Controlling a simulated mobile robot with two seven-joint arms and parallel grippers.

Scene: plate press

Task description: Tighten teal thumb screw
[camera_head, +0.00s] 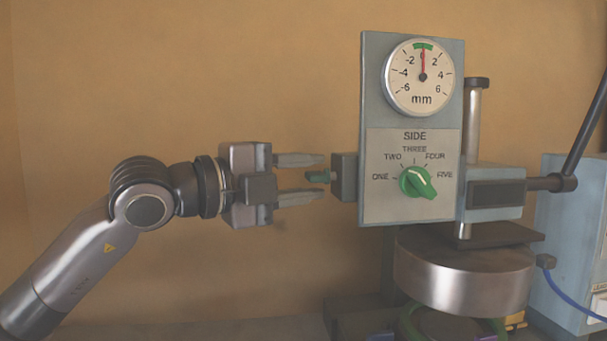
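The teal thumb screw (319,177) is small and sticks out to the left from a grey block (345,177) on the left side of the press panel (377,100). My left gripper (318,178) comes in from the left with its two fingers level, one above and one below the screw's outer end. The fingers are apart, with visible gaps to the screw. No contact shows. My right gripper is not in view.
A round gauge (412,93) has its red needle near the green mark at the top. Below it is a green SIDE knob (417,182). A round metal press body (465,275), a black lever (586,125) and a blue box (570,215) stand at right.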

